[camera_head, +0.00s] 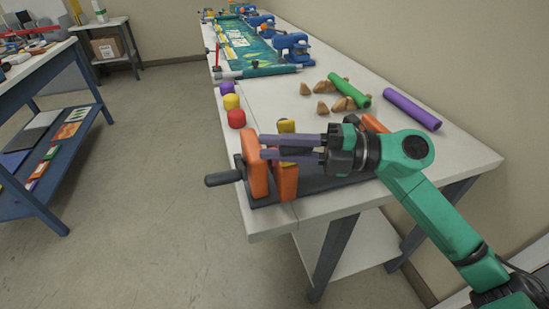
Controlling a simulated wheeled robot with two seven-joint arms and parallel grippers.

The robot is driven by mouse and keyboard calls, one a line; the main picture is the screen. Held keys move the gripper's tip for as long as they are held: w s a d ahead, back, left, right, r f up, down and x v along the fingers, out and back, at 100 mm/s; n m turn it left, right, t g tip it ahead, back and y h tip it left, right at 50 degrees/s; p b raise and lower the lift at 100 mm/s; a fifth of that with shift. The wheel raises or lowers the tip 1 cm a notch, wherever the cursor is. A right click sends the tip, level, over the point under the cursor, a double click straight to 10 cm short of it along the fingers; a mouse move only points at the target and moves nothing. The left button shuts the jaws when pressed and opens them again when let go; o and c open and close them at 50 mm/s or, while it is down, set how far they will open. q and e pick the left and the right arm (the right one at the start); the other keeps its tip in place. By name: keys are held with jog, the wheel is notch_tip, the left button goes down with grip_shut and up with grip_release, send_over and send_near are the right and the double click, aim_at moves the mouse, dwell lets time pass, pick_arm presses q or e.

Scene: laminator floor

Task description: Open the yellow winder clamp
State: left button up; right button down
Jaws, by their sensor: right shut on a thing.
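The yellow winder clamp (286,126) is on the orange-and-dark winder at the table's near corner; only parts of it show above and below my fingers. The winder has upright orange plates (254,165), a dark base and a black crank handle (223,178) sticking out to the left. My right gripper (264,147) reaches in from the right, its two long purple-grey fingers level across the clamp, tips by the orange plate. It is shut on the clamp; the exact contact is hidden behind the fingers. My left gripper is not in view.
Red, yellow and purple caps (236,118) stand along the table's left edge. A green roll (349,92), a purple roll (411,109) and several brown pieces lie behind my gripper. Blue clamps (292,47) and a green sheet are farther back. A blue shelf table stands left across open floor.

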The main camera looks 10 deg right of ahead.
jog(key=shift+s+f+n+b, duration=0.25)
jog(key=shift+n+b, duration=0.15)
jog(key=shift+b, duration=0.25)
jog(key=c, duration=0.8)
grip_release()
jog(key=shift+r, duration=0.1)
jog(key=shift+o, duration=0.2)
jog(key=b+v, duration=0.3)
jog(key=v, duration=1.1)
jog(key=shift+d+f+b, duration=0.25)
jog(key=shift+d+b, duration=0.05)
jog(key=shift+b, duration=0.05)
